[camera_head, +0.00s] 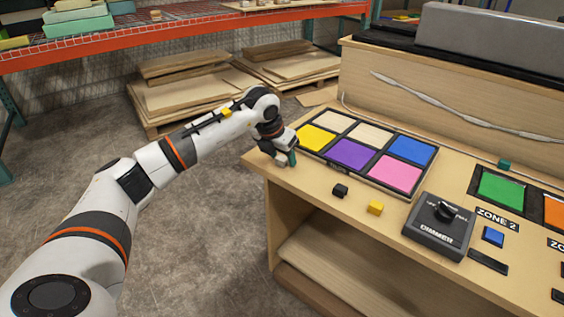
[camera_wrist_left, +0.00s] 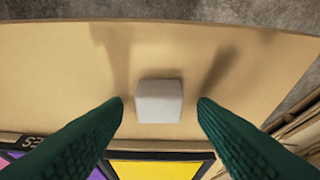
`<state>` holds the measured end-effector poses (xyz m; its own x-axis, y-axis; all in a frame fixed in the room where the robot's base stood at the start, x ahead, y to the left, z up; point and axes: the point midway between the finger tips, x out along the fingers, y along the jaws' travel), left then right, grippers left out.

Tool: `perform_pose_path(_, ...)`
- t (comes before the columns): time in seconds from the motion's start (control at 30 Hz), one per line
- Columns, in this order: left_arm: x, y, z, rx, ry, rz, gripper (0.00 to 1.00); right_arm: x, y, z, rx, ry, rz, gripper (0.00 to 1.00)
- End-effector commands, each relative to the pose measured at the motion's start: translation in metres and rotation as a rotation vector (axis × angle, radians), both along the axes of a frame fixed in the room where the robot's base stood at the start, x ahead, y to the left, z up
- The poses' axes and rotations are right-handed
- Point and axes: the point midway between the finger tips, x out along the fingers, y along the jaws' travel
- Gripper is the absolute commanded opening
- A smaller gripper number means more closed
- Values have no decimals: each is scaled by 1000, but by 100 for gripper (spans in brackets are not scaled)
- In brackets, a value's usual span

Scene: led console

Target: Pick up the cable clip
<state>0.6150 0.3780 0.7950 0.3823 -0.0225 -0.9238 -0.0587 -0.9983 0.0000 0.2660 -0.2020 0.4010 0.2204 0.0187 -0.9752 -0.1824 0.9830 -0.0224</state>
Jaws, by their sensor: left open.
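A small light grey block (camera_wrist_left: 159,101), which looks like the cable clip, sits on the wooden console top near its edge in the left wrist view. My left gripper (camera_head: 289,157) is at the console's near left corner in the head view, pointing down. Its two green fingers are open, one on each side of the block in the left wrist view, with a gap on both sides. Whether the fingertips are down at the block's height I cannot tell. In the head view the block is hidden by the gripper. My right gripper is not in view.
The panel of coloured tiles (camera_head: 351,155) lies just beside the gripper. A black block (camera_head: 340,190), a yellow block (camera_head: 376,207) and the dimmer box (camera_head: 438,228) are further right. A white cable (camera_head: 455,117) runs along the raised back. Wooden pallets (camera_head: 190,95) stand behind.

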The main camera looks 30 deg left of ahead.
Motion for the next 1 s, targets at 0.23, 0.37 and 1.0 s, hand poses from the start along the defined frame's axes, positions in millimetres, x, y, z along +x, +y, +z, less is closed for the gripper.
perform_pose_path(0.23, 0, 0, 0, 0, 0, 0, 36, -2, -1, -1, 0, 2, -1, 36)
perform_pose_path(0.37, 0, 0, 0, 0, 0, 0, 15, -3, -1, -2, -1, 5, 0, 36)
perform_pose_path(1.0, 1, 0, 40, -1, -4, 0, 5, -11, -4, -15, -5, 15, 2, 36)
